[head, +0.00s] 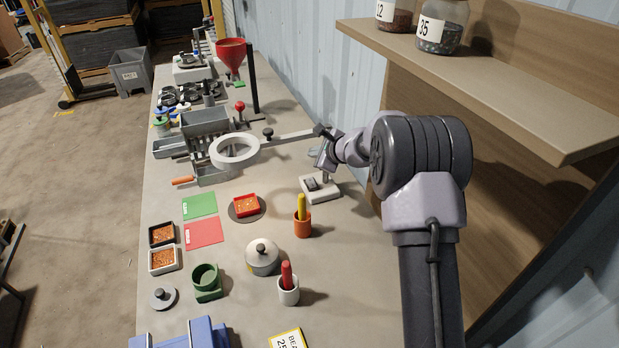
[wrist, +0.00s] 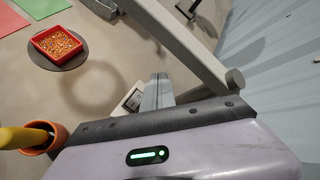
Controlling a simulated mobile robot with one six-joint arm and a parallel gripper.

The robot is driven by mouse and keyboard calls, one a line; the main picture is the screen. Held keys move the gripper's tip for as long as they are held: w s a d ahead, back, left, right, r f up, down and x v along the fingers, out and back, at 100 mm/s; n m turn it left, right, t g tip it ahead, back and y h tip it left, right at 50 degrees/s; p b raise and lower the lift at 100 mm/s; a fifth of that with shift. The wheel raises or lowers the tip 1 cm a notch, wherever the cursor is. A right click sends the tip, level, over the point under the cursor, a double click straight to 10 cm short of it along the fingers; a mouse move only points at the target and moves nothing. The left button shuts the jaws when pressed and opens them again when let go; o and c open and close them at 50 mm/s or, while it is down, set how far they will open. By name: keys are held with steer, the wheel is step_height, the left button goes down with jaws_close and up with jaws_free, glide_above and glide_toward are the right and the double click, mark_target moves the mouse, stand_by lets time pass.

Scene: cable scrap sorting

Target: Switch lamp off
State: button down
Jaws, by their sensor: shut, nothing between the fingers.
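The lamp has a white ring head (head: 235,150) on a jointed grey arm (head: 292,136). The lamp's arm also crosses the top of the wrist view (wrist: 180,42). A white base block (head: 321,193) with a dark switch (head: 312,184) stands on the bench below my gripper. My gripper (head: 325,168) is shut and empty, close above the block's back part. In the wrist view my closed fingers (wrist: 157,92) hide part of the block (wrist: 128,103). I cannot tell whether the fingertips touch it, or whether the ring is lit.
An orange cup (head: 302,230) with a yellow-handled tool stands in front of the block. A red tray (head: 246,205) of granules sits on a dark disc to the left. A wooden shelf (head: 500,85) with jars is at the right. Bare bench lies around the block.

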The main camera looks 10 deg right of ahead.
steer(key=b, duration=0.6)
glide_above(312, 182)
steer(key=f, duration=0.8)
steer(key=shift+s+d, duration=0.1)
steer(key=shift+s, duration=0.15)
steer(key=shift+w+f, duration=0.1)
steer(key=shift+f, duration=0.25)
steer(key=shift+f, duration=0.15)
stand_by(0.8)
steer(key=shift+f+b, duration=0.25)
steer(key=shift+b, duration=0.35)
steer(key=shift+w+f+b, duration=0.1)
steer(key=shift+f+b, duration=0.3)
steer(key=shift+r, duration=0.1)
stand_by(0.4)
steer(key=shift+r+p, duration=0.4)
steer(key=shift+r, duration=0.35)
